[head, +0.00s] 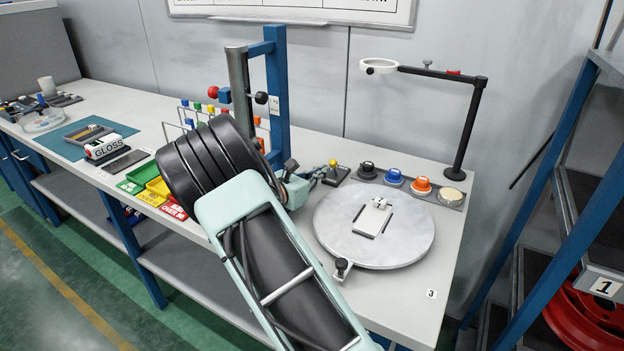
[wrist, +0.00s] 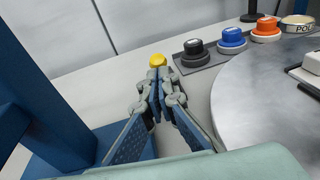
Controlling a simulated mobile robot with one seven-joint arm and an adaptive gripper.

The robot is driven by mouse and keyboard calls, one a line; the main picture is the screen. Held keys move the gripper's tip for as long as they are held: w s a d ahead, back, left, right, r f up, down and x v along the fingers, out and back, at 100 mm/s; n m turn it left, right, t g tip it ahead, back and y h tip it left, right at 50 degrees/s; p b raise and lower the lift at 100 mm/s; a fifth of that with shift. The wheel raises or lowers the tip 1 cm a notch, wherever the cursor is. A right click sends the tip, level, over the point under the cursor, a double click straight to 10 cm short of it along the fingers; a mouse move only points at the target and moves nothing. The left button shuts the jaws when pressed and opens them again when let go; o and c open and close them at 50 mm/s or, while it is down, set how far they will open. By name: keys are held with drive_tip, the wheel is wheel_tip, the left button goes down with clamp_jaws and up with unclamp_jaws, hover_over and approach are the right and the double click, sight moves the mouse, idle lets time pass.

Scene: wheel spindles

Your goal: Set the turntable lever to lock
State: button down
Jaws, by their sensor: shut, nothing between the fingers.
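The round grey turntable (head: 395,245) lies on the bench with a small pale fixture (head: 373,217) on top. A yellow knob (head: 333,163) on a dark base stands behind its left edge; the knob also shows in the wrist view (wrist: 157,61). I cannot tell for sure which is the lever, and no lock marking is readable. My gripper (head: 324,172) is shut and empty, its tips (wrist: 157,84) close to the yellow knob. Contact is unclear, and the tips hide the knob's lower part.
A row of black (head: 367,169), blue (head: 394,177) and orange (head: 421,185) round pots stands behind the turntable. A blue post (head: 277,95) rises left of my gripper. A lamp stand (head: 468,130) with a ring is at the back right.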

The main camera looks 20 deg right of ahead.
drive_tip(key=shift+w+d, duration=0.25)
drive_tip(key=shift+d, duration=0.1)
drive_tip(key=shift+r, duration=0.15)
drive_tip(key=shift+r+p, duration=0.25)
drive_tip(key=shift+p, duration=0.5)
drive_tip(key=shift+w+d+y, duration=0.1)
drive_tip(key=shift+y, duration=0.2)
